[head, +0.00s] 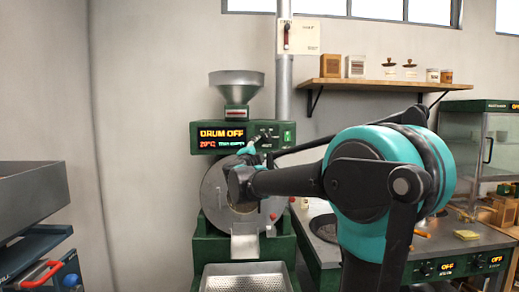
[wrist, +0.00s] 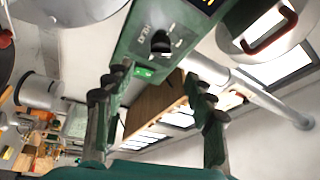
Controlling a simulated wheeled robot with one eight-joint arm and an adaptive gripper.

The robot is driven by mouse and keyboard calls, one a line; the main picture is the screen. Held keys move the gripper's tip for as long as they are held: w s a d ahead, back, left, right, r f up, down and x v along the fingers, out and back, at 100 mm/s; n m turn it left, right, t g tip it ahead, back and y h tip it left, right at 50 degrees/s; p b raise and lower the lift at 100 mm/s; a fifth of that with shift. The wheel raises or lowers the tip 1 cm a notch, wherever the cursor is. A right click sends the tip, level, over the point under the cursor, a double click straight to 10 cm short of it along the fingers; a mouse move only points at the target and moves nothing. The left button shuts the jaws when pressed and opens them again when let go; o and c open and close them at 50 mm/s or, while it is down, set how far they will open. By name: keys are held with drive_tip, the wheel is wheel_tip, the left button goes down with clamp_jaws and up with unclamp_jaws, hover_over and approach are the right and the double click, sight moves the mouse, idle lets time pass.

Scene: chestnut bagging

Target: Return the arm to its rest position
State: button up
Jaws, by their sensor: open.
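My arm reaches across the head view from the right, with its large teal joint in front of the counter. My gripper (head: 259,149) is in front of the green roaster (head: 203,140), just below its control panel, and is partly hidden by my own wrist. In the wrist view, my gripper (wrist: 157,88) has its two dark fingers spread wide apart with nothing between them. The roaster's green panel (wrist: 150,45), with a black knob and a lit green button, shows beyond the fingers. The picture does not show clearly how far the fingers are from the panel.
The roaster display reads DRUM OFF; a hopper (head: 237,82) tops it and a perforated metal tray (head: 245,281) lies below. A counter (head: 455,240) and glass cabinet (head: 490,145) stand right. A wooden shelf (head: 375,84) holds jars. A grey bin (head: 35,200) stands left.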

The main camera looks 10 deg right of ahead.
drive_tip(key=s+a+f+n+g+y, duration=0.1)
drive_tip(key=s+a+f+n+y, duration=0.25)
drive_tip(key=f+n, duration=0.35)
drive_tip(key=s+a+f+n+g+y, duration=0.1)
drive_tip(key=s+a+f+n+y, duration=0.1)
drive_tip(key=s+f+n+y, duration=0.45)
drive_tip(key=s+a+f+n+g+y, duration=0.2)
drive_tip(key=a+f+n+y, duration=0.1)
drive_tip(key=f, duration=0.6)
drive_tip(key=s+d+f+n+g+h, duration=0.1)
drive_tip(key=s+d+f+g, duration=0.2)
drive_tip(key=s+f, duration=0.5)
drive_tip(key=s+d+f+n+g+h, duration=0.1)
drive_tip(key=s+d+f+g, duration=0.2)
drive_tip(key=s+f, duration=0.6)
drive_tip(key=s+d+f+n+g+h, duration=0.1)
drive_tip(key=s+d+f+g+h, duration=0.1)
drive_tip(key=s+f, duration=0.7)
drive_tip(key=shift+d+g, duration=0.9)
drive_tip(key=shift+d, duration=0.2)
drive_tip(key=shift+w, duration=0.1)
drive_tip(key=shift+c, duration=0.4)
